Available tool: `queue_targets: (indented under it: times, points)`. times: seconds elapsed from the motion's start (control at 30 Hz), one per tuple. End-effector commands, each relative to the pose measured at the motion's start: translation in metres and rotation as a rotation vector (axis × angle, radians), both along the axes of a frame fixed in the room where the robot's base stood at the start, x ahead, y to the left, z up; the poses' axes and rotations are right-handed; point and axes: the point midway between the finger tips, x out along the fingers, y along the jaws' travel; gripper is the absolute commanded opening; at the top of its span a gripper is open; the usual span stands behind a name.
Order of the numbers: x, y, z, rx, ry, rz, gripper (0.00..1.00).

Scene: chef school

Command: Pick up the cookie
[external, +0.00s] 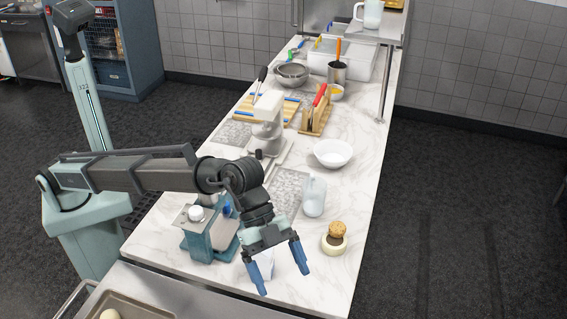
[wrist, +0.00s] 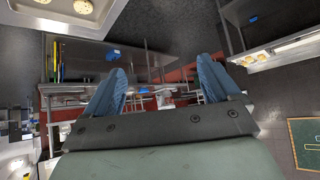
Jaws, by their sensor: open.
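A round golden-brown cookie (external: 338,228) rests on top of a small cream-coloured jar or bowl (external: 334,245) with a dark band, near the right edge of the marble counter in the external view. My gripper (external: 283,280) is open, with its two blue fingers apart and pointing down over the counter's front end. It is to the left of the cookie and nearer the camera, apart from it. In the wrist view my gripper (wrist: 165,85) shows both blue fingers spread with nothing held between them. I cannot make out that cookie in the wrist view.
A clear jug (external: 314,195) and a white bowl (external: 333,153) stand behind the cookie. A blue-grey appliance (external: 208,238) stands left of my gripper. A white and blue item (external: 262,265) is partly hidden behind the fingers. The counter (external: 325,285) in front of the cookie is bare.

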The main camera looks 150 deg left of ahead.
Motion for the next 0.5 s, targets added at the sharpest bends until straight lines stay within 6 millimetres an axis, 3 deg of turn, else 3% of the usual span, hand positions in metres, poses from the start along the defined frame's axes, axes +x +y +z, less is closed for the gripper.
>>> queue_targets:
  times: [0.03, 0.2, 0.5]
  points:
    - [-0.017, 0.032, -0.003, 0.002, 0.013, 0.029, 0.89]
    - [-0.074, 0.119, -0.013, 0.003, 0.062, 0.108, 0.89]
    - [-0.193, 0.250, -0.038, -0.013, 0.155, 0.233, 0.89]
